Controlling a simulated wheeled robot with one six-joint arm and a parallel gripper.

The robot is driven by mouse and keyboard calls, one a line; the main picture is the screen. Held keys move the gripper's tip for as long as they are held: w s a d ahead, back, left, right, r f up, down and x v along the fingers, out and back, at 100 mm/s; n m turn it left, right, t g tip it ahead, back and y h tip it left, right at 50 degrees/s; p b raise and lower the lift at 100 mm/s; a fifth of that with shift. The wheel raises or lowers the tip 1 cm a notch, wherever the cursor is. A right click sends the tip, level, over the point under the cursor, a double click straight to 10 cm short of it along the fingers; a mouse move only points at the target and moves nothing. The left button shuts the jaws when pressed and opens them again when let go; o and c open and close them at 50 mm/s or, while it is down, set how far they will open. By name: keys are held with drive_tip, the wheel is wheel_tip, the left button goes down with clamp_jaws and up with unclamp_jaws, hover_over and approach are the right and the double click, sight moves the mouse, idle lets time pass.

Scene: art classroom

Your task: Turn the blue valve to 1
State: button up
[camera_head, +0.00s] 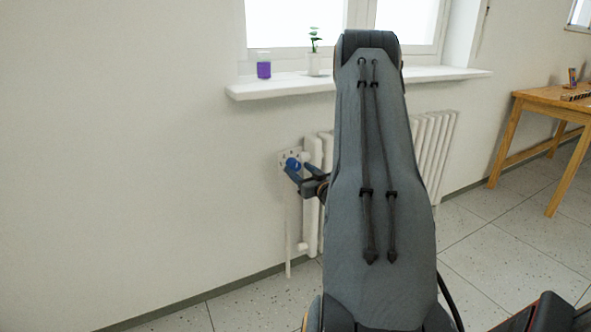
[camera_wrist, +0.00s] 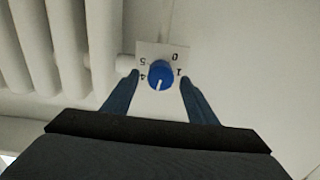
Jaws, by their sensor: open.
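The blue valve (camera_wrist: 161,72) is a round knob on a white plate (camera_wrist: 150,49) in the wrist view. Its white pointer mark points down in that picture, slightly left, away from the 1 on the right side. The digits 0, 1, 4 and 5 show around it; any digits below the knob are not readable. My gripper (camera_wrist: 160,79) is open, with one blue finger on each side of the knob. Contact cannot be made out. In the head view the knob (camera_head: 292,164) shows beside the radiator, with my gripper (camera_head: 301,170) at it.
A white radiator (camera_head: 434,150) stands right of the valve, partly hidden by my arm. A windowsill (camera_head: 285,87) juts out above, holding a purple jar (camera_head: 264,70) and a potted plant (camera_head: 315,62). A wooden table (camera_head: 537,97) stands at right. The floor at left is clear.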

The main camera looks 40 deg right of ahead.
sight(297, 167)
drive_tip(key=shift+x, duration=1.65)
drive_tip(key=c, duration=1.1)
